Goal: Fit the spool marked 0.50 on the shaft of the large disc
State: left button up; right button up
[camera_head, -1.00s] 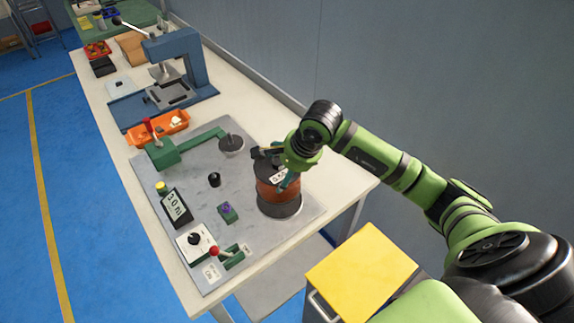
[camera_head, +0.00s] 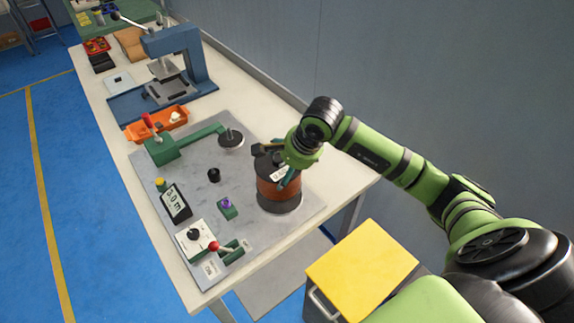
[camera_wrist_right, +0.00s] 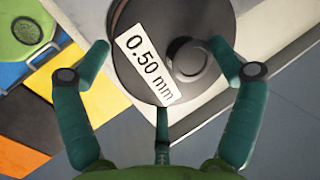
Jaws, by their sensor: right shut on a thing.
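The spool marked 0.50 (camera_head: 272,188) has copper-coloured winding, a dark top flange and a white label. It stands upright over the large dark disc (camera_head: 289,206) at the right of the winder plate. I cannot tell whether it rests on the disc. The disc's shaft is not distinguishable. In the right wrist view the spool's flange (camera_wrist_right: 150,85) fills the upper middle, with its label reading 0.50 mm and a round dark hub. My right gripper (camera_head: 276,164) is shut on the spool, its green fingers around the flange (camera_wrist_right: 160,50). My left gripper is out of view.
A smaller dark disc (camera_head: 231,138) sits on a green arm. A black knob (camera_head: 214,175), a display (camera_head: 175,203) and a red-knobbed lever (camera_head: 214,246) stand on the grey plate (camera_head: 240,175). An orange bin (camera_head: 157,128) and blue press (camera_head: 180,65) lie beyond. A yellow-topped cabinet (camera_head: 360,262) stands below.

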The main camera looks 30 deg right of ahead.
jog(key=shift+w+f+b, duration=0.1)
jog(key=shift+f+b, duration=2)
jog(key=shift+b, duration=0.4)
jog(key=o, duration=1.3)
jog(key=shift+r, duration=0.1)
jog(key=shift+o, duration=0.2)
jog(key=shift+s+f, duration=0.3)
jog(key=shift+s, duration=0.05)
jog(key=shift+r, duration=0.5)
jog(key=v, duration=1.1)
jog(key=shift+r, duration=0.2)
